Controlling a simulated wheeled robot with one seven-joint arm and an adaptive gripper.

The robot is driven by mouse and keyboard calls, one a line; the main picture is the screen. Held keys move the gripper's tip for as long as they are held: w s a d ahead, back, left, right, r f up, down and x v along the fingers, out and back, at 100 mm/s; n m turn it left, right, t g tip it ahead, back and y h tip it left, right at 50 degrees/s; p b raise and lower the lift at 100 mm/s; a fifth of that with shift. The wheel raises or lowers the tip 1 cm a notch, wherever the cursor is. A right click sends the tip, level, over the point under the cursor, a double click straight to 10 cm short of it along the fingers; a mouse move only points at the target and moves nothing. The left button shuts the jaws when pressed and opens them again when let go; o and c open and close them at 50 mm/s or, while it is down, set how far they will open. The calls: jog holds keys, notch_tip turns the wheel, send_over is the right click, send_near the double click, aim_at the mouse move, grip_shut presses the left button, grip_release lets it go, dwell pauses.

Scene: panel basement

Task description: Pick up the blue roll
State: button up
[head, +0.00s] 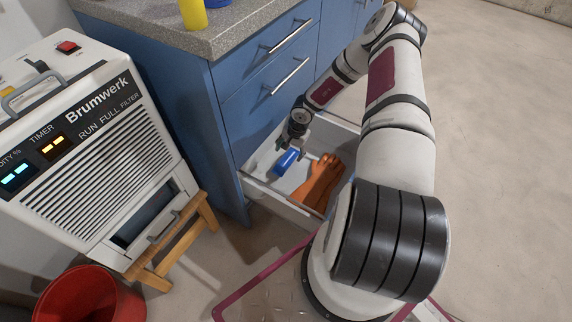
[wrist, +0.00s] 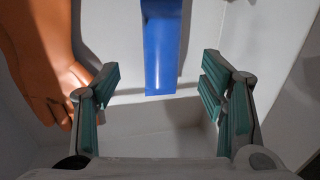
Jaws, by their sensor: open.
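The blue roll (head: 287,161) lies in an open white-lined drawer (head: 267,188) of the blue cabinet. In the wrist view the blue roll (wrist: 161,48) runs from the top edge down to just beyond the fingertips, centred between them. My gripper (wrist: 161,88) is open, with a green-padded finger on each side and nothing held. In the head view my gripper (head: 302,147) is inside or just above the drawer, close to the roll. I cannot tell whether it touches the roll.
An orange glove (head: 322,181) lies in the drawer beside the roll; it also shows at the left of the wrist view (wrist: 45,55). The drawer walls surround both. A white Brumwerk machine (head: 100,145) stands on a wooden stool (head: 172,245), with a red bucket (head: 90,295) below.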

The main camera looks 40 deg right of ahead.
aim_at(286, 159)
jog(key=shift+w+a+f+b, duration=0.2)
jog(key=shift+f+b, duration=0.45)
jog(key=shift+f, duration=0.65)
jog(key=shift+w+a+f+b, duration=0.1)
jog(key=shift+w+f+b, duration=0.25)
jog(key=shift+f+b, duration=0.7)
jog(key=shift+w+a+f+b, duration=0.1)
jog(key=shift+w+f+b, duration=0.2)
jog(key=shift+f, duration=1.3)
jog(key=shift+c, duration=0.6)
jog(key=shift+r, duration=0.1)
jog(key=c, duration=1.3)
